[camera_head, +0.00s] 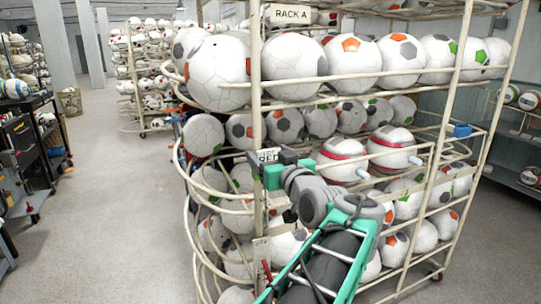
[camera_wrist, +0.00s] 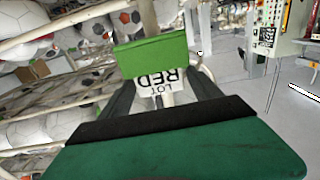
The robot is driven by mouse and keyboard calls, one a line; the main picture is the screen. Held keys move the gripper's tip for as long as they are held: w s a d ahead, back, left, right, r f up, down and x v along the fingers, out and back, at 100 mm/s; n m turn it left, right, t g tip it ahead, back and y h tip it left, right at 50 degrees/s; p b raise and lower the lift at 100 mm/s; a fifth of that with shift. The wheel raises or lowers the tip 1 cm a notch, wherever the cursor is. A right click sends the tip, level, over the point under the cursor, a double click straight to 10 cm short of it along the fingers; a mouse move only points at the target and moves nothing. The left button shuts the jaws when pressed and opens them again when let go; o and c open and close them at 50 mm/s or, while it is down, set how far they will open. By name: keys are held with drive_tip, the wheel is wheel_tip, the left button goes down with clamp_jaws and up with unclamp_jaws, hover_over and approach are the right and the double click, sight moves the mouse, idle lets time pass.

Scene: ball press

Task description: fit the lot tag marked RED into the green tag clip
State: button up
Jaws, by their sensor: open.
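The white lot tag (camera_head: 268,155) marked RED stands upright at the green tag clip (camera_head: 272,178) on the rack's front post. In the wrist view the tag (camera_wrist: 160,84) reads upside down, and its lower edge meets the green clip (camera_wrist: 153,57). The tag appears seated in the clip, though the clip hides that edge. My gripper (camera_head: 277,160) is open close around the tag and clip. In the wrist view its dark green and black parts (camera_wrist: 180,140) fill the foreground and cover part of the tag.
The cream rack (camera_head: 258,100), labelled RACK A, holds many balls on several shelves right beside my arm. Two red-banded balls (camera_head: 342,160) sit to the right of my gripper. Open grey floor (camera_head: 110,220) lies to the left, with a dark cart (camera_head: 35,140) beyond.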

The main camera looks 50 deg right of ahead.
drive_tip(key=b+v, duration=0.1)
drive_tip(key=v, duration=0.6)
drive_tip(key=shift+s, duration=0.3)
drive_tip(key=shift+a, duration=0.1)
